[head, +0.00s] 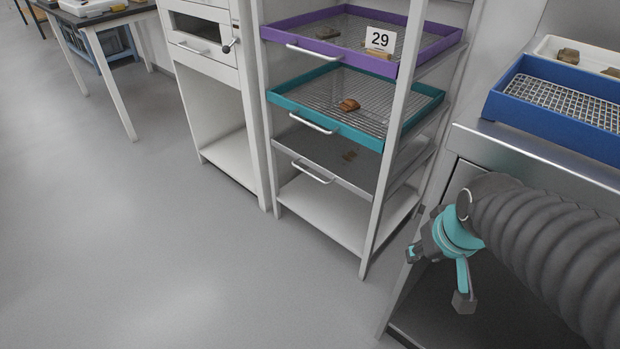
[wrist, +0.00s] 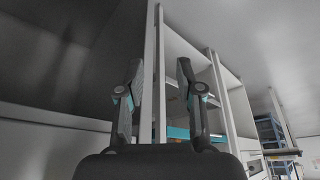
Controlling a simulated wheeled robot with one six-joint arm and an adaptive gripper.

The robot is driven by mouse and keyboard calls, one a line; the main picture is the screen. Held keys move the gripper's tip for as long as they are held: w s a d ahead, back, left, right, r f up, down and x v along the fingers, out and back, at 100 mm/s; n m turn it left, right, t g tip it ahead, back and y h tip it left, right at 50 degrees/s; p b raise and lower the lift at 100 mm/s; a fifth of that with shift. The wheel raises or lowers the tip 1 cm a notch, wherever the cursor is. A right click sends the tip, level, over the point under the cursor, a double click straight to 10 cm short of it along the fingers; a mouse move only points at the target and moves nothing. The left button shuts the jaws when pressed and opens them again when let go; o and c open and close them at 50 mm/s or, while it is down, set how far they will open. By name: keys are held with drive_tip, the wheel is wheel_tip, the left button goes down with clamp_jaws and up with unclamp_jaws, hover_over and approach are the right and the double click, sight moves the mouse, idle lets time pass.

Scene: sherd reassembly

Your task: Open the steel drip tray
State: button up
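The steel drip tray (head: 335,158) is the grey lowest tray in the white rack, under the teal tray, with a white bar handle (head: 313,173) at its front. My gripper (head: 438,278) is at the right in the head view, to the right of the rack and apart from the tray. In the wrist view its two fingers (wrist: 160,72) stand apart with nothing between them. I cannot make out the steel tray in the wrist view.
A teal mesh tray (head: 395,105) with a brown sherd and a purple tray (head: 355,30) with a card marked 29 sit above. A steel bench (head: 530,150) with a blue tray (head: 560,105) stands right. The floor (head: 190,250) before the rack is clear.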

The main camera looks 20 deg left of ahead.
drive_tip(key=w+a+f+n+t+y+b, duration=0.25)
drive_tip(key=w+a+f+n, duration=0.2)
drive_tip(key=w+a, duration=0.4)
drive_tip(key=w+a+f+n+t+y+b, duration=0.1)
drive_tip(key=w+a+f+n+t, duration=0.25)
drive_tip(key=w+a+f, duration=0.4)
drive_tip(key=n+t+y+b, duration=0.25)
drive_tip(key=n+t, duration=0.25)
drive_tip(key=n, duration=0.4)
approach(308, 173)
drive_tip(key=shift+h, duration=0.5)
drive_tip(key=b+x, duration=0.1)
drive_tip(key=x, duration=0.9)
drive_tip(key=shift+w+a, duration=0.2)
drive_tip(key=shift+a, duration=0.1)
clamp_jaws()
